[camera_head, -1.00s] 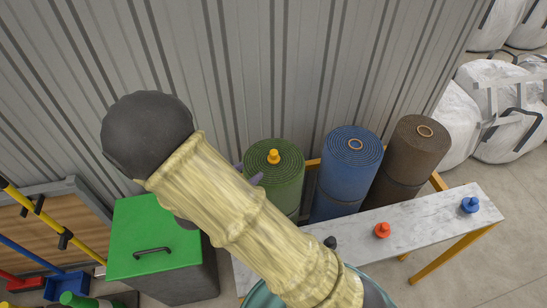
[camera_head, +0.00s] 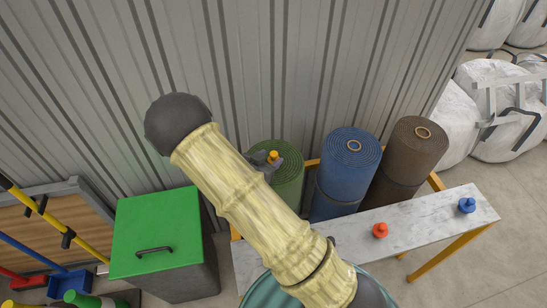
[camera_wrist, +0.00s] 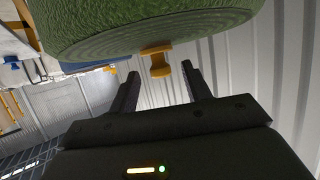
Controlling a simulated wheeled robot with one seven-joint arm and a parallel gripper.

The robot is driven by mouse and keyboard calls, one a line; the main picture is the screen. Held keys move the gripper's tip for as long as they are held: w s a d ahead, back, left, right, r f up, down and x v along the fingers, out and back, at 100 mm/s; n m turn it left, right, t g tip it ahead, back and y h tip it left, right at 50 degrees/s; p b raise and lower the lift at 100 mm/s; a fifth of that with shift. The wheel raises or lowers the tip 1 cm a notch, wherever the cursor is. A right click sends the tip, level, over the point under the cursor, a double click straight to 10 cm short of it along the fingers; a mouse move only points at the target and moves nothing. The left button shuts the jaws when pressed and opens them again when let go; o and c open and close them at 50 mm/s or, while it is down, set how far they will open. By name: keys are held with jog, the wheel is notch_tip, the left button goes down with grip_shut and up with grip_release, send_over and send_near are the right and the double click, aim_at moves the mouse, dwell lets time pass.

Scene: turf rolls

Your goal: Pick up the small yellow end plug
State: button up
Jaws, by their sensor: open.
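The small yellow end plug (camera_head: 273,155) sits at the centre of the top of the green turf roll (camera_head: 289,178). In the wrist view the plug (camera_wrist: 157,62) sticks out from the end of the roll (camera_wrist: 140,25), and the picture is upside down. My gripper (camera_wrist: 160,72) is open, with a dark finger on either side of the plug's line and the plug near the tips. In the head view my gripper (camera_head: 266,158) is at the roll's top, its rear hidden by my arm. I cannot tell whether the fingers touch the plug.
Blue (camera_head: 348,175) and brown (camera_head: 408,160) rolls stand to the right in a yellow rack. A pale bench (camera_head: 425,232) in front holds red (camera_head: 380,230) and blue (camera_head: 467,205) plugs. A green-lidded bin (camera_head: 156,225) stands left. A corrugated wall (camera_head: 290,70) rises behind.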

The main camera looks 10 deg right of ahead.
aim_at(276, 152)
jog(key=shift+w+d+p, duration=0.3)
jog(key=shift+d+p, duration=0.05)
jog(key=p+x, duration=0.1)
jog(key=x, duration=0.3)
jog(key=shift+w+d+f, duration=0.1)
jog(key=shift+w, duration=0.05)
dwell(0.3)
grip_shut()
notch_tip(276, 152, up, 10)
jog(key=b, duration=0.1)
dwell(0.6)
